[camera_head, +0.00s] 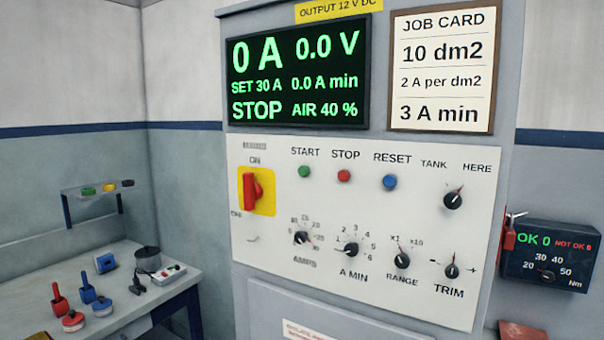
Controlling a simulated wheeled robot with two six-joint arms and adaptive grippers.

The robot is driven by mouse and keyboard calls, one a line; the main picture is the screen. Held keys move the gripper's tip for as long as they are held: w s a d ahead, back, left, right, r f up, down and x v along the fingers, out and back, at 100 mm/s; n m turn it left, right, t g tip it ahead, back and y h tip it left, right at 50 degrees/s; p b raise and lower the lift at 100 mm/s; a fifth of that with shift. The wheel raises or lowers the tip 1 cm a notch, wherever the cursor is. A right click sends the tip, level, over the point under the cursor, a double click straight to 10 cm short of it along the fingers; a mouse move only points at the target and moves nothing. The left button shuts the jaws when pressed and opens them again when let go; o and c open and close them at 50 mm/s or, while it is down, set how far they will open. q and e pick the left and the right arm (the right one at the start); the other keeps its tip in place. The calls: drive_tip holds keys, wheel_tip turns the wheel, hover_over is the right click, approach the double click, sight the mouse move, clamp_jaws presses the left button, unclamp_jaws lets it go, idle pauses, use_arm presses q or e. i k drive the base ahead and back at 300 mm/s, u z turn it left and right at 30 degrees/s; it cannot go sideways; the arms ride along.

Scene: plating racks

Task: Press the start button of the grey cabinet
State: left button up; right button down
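The grey cabinet (370,322) fills the middle of the head view, with a white control panel on its front. The green start button (304,172) sits under the word START at the panel's upper left. To its right are the red stop button (344,176) and the blue reset button (390,182). The display (298,72) above reads 0 A, 0.0 V, SET 30 A, 0.0 A min, STOP and AIR 40 %. Neither of my grippers shows in this view.
Several black knobs lie below. A job card (442,68) hangs upper right. A torque box (548,262) is at right. A bench (160,300) with tools stands at left.

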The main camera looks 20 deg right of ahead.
sight(304, 171)
drive_tip(key=u, duration=0.25)
drive_tip(key=k, duration=0.65)
drive_tip(key=u, duration=0.65)
drive_tip(key=k, duration=0.7)
drive_tip(key=u, duration=0.45)
drive_tip(key=i, duration=0.8)
drive_tip(key=z, duration=0.55)
drive_tip(key=i, duration=1.1)
drive_tip(key=z, duration=0.8)
